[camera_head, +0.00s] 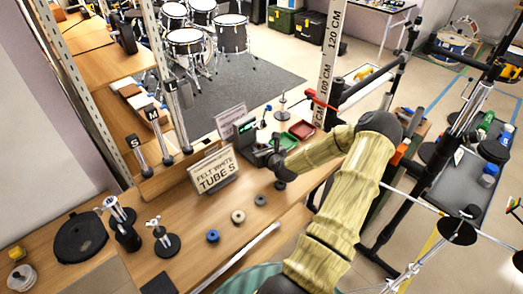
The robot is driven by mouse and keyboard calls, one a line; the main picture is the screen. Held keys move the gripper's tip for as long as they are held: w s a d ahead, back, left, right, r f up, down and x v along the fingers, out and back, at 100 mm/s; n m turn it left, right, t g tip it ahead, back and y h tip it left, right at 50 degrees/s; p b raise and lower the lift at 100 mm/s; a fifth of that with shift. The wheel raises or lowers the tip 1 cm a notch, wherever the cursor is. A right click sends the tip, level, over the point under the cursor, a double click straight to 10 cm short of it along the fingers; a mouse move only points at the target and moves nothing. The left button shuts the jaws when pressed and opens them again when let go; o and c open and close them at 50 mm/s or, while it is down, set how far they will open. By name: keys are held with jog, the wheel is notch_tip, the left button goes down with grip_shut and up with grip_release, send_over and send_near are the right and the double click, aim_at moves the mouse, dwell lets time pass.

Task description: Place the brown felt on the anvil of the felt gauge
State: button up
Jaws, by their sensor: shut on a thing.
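My gripper (278,172) is at the end of my wood-patterned arm, over the wooden bench at its right side. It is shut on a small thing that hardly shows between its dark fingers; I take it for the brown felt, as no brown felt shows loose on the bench. The felt gauge (246,138) is a dark device with a green display, just left of and behind my gripper. Its anvil is hard to make out beside the gripper, and I cannot tell whether the felt touches it.
A sign reading "FELT-WHITE TUBE S" (214,173) stands left of the gripper. Blue (213,236), pale (238,216) and dark (260,199) rings lie on the bench in front. Green (282,115) and red (301,130) trays are behind. Tubes S, M, L stand left.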

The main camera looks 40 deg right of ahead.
jog(key=shift+f, duration=0.3)
jog(key=shift+f, duration=0.2)
jog(key=o, duration=0.9)
jog(key=shift+o, duration=0.2)
jog(key=shift+r, duration=0.1)
